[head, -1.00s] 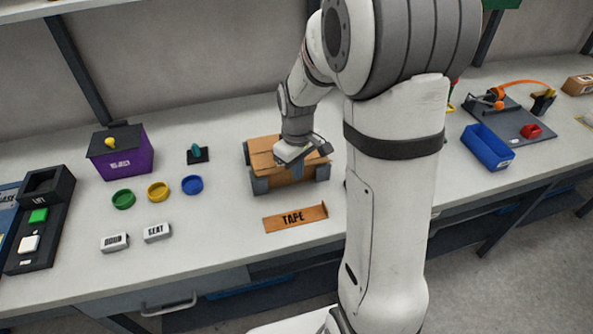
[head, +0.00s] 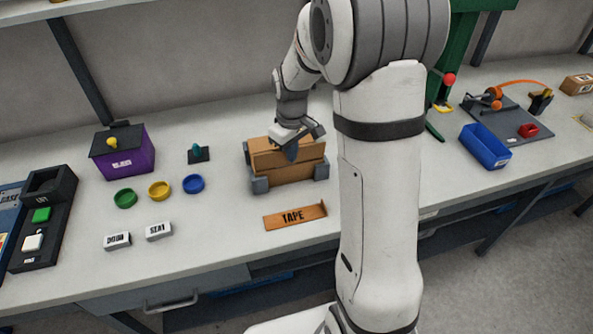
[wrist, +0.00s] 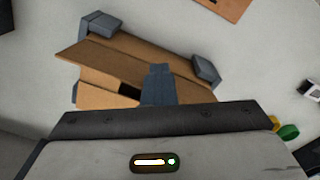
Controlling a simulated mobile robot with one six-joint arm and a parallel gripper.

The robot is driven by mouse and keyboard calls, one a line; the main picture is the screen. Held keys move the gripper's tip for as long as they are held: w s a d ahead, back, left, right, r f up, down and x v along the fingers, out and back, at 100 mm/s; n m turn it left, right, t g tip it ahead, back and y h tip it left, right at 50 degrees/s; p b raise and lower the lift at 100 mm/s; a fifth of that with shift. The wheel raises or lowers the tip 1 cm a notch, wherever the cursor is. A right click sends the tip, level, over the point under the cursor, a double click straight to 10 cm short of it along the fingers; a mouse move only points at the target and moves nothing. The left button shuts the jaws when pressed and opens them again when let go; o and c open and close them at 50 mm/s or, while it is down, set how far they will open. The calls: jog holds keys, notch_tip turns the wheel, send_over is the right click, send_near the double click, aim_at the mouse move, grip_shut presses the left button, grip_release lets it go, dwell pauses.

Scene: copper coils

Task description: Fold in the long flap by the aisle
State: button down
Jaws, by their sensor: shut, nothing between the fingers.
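The brown cardboard box (head: 300,173) sits on the bench between grey corner blocks, and also shows in the wrist view (wrist: 148,43). Its long flap on the aisle side (head: 312,154) appears raised along the near edge; in the wrist view it is a long brown strip (wrist: 110,62) with a dark gap (wrist: 130,91) beyond it. Another flap (wrist: 100,98) lies on the wall side. My gripper (head: 291,154) is shut and empty, fingers pointing down at the box. In the wrist view the fingertips (wrist: 158,72) overlap the long flap; whether they touch it I cannot tell.
A brown TAPE piece (head: 295,216) lies in front of the box. Green, yellow and blue rings (head: 193,184), a purple box (head: 124,155) and two labelled blocks (head: 159,231) stand left. A blue bin (head: 485,147) stands right.

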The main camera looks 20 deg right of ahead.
jog(key=shift+w+f+p, duration=0.2)
jog(key=shift+w+p, duration=0.2)
jog(key=shift+w, duration=0.95)
jog(key=shift+w+f+p, duration=0.2)
jog(key=shift+w+p, duration=0.2)
jog(key=shift+w, duration=0.95)
jog(key=shift+f, duration=0.15)
notch_tip(320, 180, down, 2)
jog(key=shift+f+b, duration=0.1)
jog(key=shift+b, duration=0.8)
